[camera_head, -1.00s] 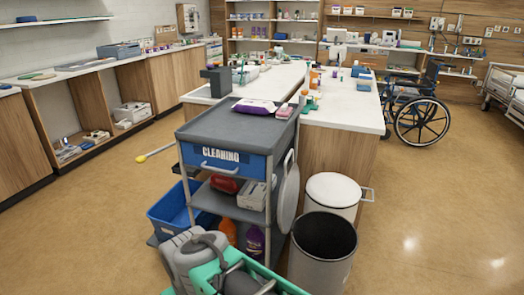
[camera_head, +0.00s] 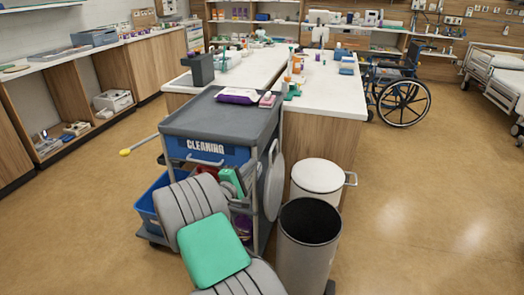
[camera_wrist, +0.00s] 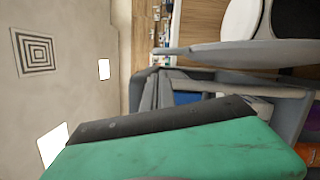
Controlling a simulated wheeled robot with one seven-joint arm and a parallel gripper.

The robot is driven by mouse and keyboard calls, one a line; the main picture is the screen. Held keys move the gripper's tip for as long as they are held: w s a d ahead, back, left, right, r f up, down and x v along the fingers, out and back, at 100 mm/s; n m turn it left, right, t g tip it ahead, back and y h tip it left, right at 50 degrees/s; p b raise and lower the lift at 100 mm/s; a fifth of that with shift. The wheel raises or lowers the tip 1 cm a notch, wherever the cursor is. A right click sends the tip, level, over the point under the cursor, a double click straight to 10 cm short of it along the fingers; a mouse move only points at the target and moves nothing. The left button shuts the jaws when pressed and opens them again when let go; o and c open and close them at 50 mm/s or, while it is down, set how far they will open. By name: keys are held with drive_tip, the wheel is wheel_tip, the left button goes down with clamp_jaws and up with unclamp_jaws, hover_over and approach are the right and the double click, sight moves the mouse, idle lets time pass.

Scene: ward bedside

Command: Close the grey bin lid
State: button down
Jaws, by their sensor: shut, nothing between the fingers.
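The grey bin (camera_head: 308,255) stands on the floor right of the cleaning cart, its round mouth open and dark inside. Its grey lid (camera_head: 274,185) stands upright on the bin's left side, close along the cart's right side. In the wrist view the lid (camera_wrist: 240,52) shows nearly edge-on, with the dark bin mouth (camera_wrist: 296,18) above it. My gripper (camera_head: 234,182), green and dark, is partly hidden behind my arm, in front of the cart and left of the lid. It is shut and empty, apart from the lid. Its green and black body fills the wrist view's lower part.
The cleaning cart (camera_head: 215,118) with a blue drawer stands just left of the lid. A white-lidded bin (camera_head: 318,176) stands behind the grey bin, against the counter (camera_head: 325,95). A blue tub (camera_head: 147,212) sits low at the cart's left. Floor to the right is open.

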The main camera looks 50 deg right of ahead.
drive_tip(key=w+d, duration=0.1)
drive_tip(key=d, duration=0.8)
drive_tip(key=shift+w+d+r, duration=0.3)
drive_tip(key=shift+r, duration=0.1)
drive_tip(key=shift+s, duration=0.1)
